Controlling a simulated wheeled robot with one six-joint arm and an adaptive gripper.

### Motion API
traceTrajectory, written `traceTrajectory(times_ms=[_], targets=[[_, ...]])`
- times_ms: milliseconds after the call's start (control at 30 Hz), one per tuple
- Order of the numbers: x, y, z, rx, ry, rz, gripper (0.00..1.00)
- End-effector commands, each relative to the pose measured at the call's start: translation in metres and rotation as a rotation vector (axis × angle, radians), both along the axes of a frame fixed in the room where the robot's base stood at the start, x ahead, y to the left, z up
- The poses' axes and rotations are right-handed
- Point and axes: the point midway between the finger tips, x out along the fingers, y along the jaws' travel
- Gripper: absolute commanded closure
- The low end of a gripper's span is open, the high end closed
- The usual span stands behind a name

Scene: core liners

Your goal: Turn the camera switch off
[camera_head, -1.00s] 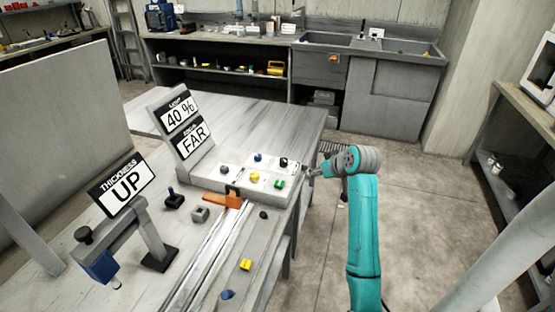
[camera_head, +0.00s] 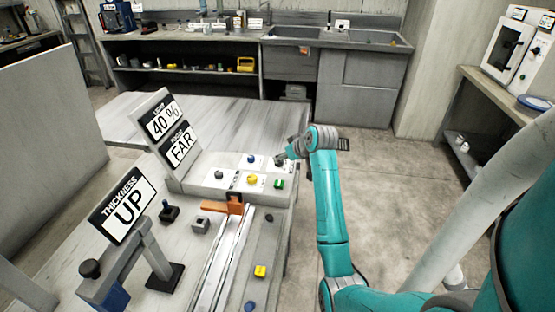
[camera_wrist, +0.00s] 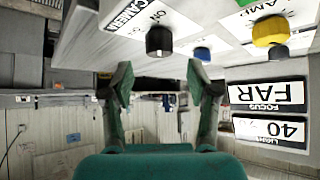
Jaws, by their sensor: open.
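The camera switch is a black knob (camera_wrist: 159,41) on a white panel in the wrist view, which appears upside down. Its "CAMERA" label (camera_wrist: 125,15) lies beside it and "ON" is printed near the knob. I cannot tell which way the knob is turned. My gripper (camera_wrist: 161,80) is open and empty, with the knob a little beyond the gap between its fingertips. In the head view the black knob (camera_head: 279,160) sits at the panel's far right corner. My gripper (camera_head: 287,156) is right beside it there; contact cannot be told.
A blue knob (camera_head: 251,159), yellow knob (camera_head: 251,180) and green knob (camera_head: 279,184) share the panel. Display signs reading 40 % (camera_head: 163,118) and FAR (camera_head: 181,146) stand to its left. An orange piece (camera_head: 228,207) and rails lie in front. Floor right of the bench is open.

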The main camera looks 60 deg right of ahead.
Motion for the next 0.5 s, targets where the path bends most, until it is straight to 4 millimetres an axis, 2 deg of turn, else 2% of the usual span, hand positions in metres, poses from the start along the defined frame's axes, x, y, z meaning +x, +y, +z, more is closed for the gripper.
traceTrajectory(times_ms=[200, 500], targets=[[0.023, -0.009, -0.026, 0.002, 0.0, 0.0, 0.41], [0.037, -0.015, -0.039, 0.0, -0.001, 0.0, 0.41]])
